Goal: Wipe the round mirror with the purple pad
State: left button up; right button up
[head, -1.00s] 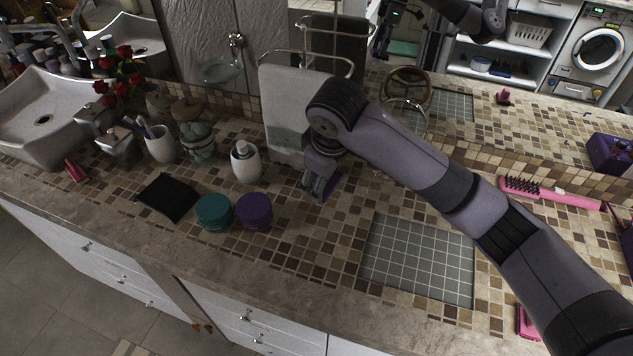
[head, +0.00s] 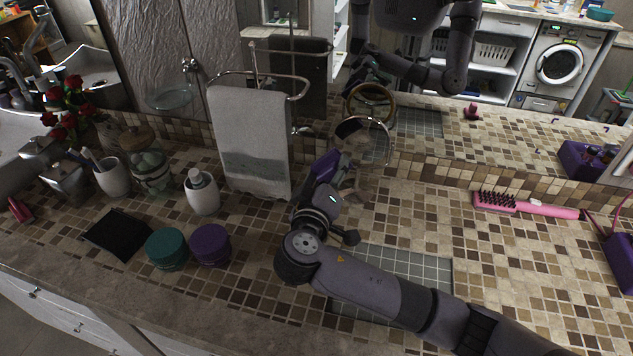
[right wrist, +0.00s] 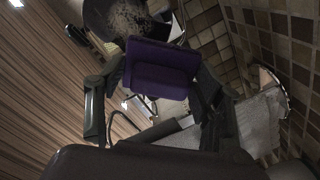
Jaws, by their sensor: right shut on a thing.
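The round mirror (head: 364,140), with a thin metal rim, stands on the tiled counter against the wall mirror in the head view. My right gripper (head: 333,180) is shut on the purple pad (head: 326,165), just left of and below the round mirror. In the right wrist view the purple pad (right wrist: 160,70) sits between the two dark fingers of my right gripper (right wrist: 155,95). I cannot tell whether the pad touches the mirror. The mirror's base is partly hidden by my gripper. My left gripper is not directly in view.
A grey towel (head: 252,140) hangs on a metal stand left of my gripper. A pink hairbrush (head: 530,206) is right. A grey grid mat (head: 405,268) lies partly under my arm.

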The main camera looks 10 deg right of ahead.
aim_at(345, 139)
jog(key=shift+s+d+r+t+h, duration=0.3)
jog(key=shift+s+d+r+t, duration=0.05)
jog(key=shift+d+t, duration=0.15)
jog(key=shift+w+d+r, duration=0.15)
jog(key=shift+r, duration=0.1)
pick_arm(q)
jog(key=shift+d+f+b, duration=0.3)
jog(key=shift+f+b, duration=0.2)
jog(key=shift+f, duration=0.15)
pick_arm(e)
jog(key=shift+x, duration=2.75)
pick_arm(q)
jog(key=shift+f+b, duration=0.5)
pick_arm(e)
jog(key=shift+x, duration=0.95)
